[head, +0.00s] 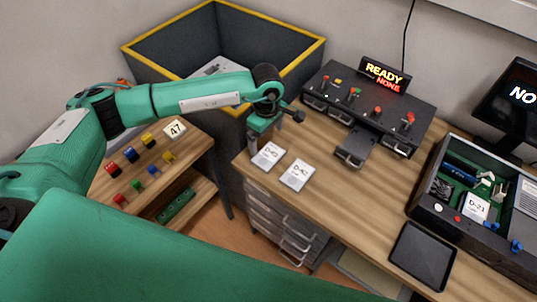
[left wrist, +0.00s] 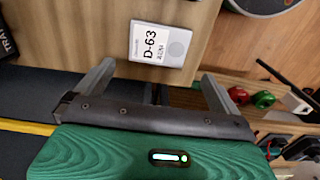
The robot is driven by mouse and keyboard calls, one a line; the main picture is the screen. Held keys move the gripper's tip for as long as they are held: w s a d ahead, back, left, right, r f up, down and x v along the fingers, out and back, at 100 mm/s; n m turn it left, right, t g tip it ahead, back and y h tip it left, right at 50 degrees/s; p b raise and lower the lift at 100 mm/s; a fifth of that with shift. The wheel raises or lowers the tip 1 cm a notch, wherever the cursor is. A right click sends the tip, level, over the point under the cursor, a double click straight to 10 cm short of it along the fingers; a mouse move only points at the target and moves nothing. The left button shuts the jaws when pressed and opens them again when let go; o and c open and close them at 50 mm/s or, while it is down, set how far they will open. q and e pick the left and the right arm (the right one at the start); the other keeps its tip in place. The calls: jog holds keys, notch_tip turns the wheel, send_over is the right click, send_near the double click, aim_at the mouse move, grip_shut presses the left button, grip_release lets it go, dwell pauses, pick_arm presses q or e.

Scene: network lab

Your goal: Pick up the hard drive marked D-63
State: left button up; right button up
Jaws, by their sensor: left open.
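The hard drive marked D-63 (left wrist: 160,46) lies flat on the wooden desk in the left wrist view, its white label facing up. In the head view it appears to be the left one of two drives (head: 268,156); the print there is small. My left gripper (left wrist: 157,72) is open and empty. Its two fingers stand apart on either side of the drive's near end in the wrist view, with the drive just beyond. In the head view the gripper (head: 254,150) hangs at the left drive's left edge. My right gripper is not in view.
A second drive (head: 297,175) lies close to the right. A dark dock (head: 370,108) with coloured knobs stands behind, under a READY/NONE sign (head: 384,75). A yellow-rimmed bin (head: 307,58) is behind left. A black tray (head: 423,256) and an open case (head: 450,205) are at right.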

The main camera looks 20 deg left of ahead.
aim_at(269, 156)
pick_arm(q)
notch_tip(269, 156, down, 3)
jog(key=shift+f, duration=0.1)
jog(key=f+p, duration=0.1)
jog(key=f, duration=0.2)
jog(key=f+p, duration=0.1)
jog(key=shift+d+f+p, duration=0.35)
jog(key=shift+d, duration=0.05)
jog(key=shift+f, duration=0.35)
jog(key=c, duration=0.8)
